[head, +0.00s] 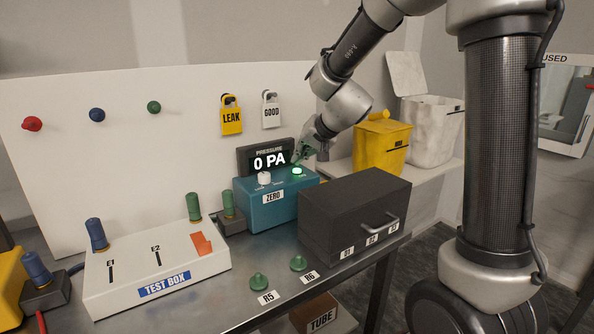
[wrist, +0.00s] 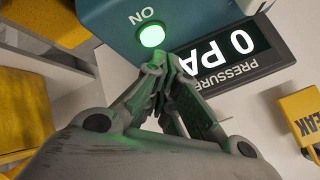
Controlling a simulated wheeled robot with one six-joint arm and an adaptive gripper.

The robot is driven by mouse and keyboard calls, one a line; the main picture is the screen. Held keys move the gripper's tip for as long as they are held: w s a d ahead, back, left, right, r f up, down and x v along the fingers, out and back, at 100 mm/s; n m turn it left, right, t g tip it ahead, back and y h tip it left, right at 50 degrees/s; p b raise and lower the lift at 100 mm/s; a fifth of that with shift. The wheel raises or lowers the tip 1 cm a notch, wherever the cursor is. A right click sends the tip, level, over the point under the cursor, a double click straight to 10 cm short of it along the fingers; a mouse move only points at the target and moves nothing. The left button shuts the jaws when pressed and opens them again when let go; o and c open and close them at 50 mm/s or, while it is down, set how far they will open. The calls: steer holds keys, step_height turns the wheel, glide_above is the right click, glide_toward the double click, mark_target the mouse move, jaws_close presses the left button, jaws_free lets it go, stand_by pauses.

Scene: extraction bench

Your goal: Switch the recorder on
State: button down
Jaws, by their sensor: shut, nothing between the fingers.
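The recorder is a teal box (head: 262,212) labelled ZERO, with a white knob (head: 264,178) and a green-lit round button (head: 297,171) on top. A black display (head: 246,157) behind it reads "0 PA" under the word PRESSURE. In the wrist view the button (wrist: 151,36) glows green beside the word ON, and the display (wrist: 232,55) shows upside down. My gripper (head: 301,152) is over the right end of the box, near the lit button. In the wrist view its shut fingertips (wrist: 170,62) are just beside the button. Whether they touch the box is unclear.
A dark drawer box (head: 340,205) stands right of the recorder. A white test box (head: 155,280) with colored plugs is at left. Green knobs (head: 259,281) lie in front. Yellow LEAK (head: 231,116) and white GOOD tags hang behind. A yellow bin (head: 380,146) stands right.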

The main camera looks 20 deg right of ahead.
stand_by(0.3)
steer(key=shift+r, duration=2.5)
steer(key=shift+s, duration=0.1)
steer(key=s+d+n+g+h, duration=0.1)
steer(key=s+d, duration=0.3)
steer(key=s, duration=0.7)
steer(key=s+d+n+g+h, duration=0.1)
steer(key=s+d, duration=0.4)
steer(key=s, duration=0.7)
steer(key=s+d+n+g+h, duration=0.1)
steer(key=s+d, duration=0.4)
steer(key=s, duration=0.6)
steer(key=shift+s+f+n+g+h, duration=0.15)
steer(key=shift+f+n+g+h, duration=0.25)
steer(key=shift+n+g, duration=0.2)
steer(key=shift+r, duration=0.1)
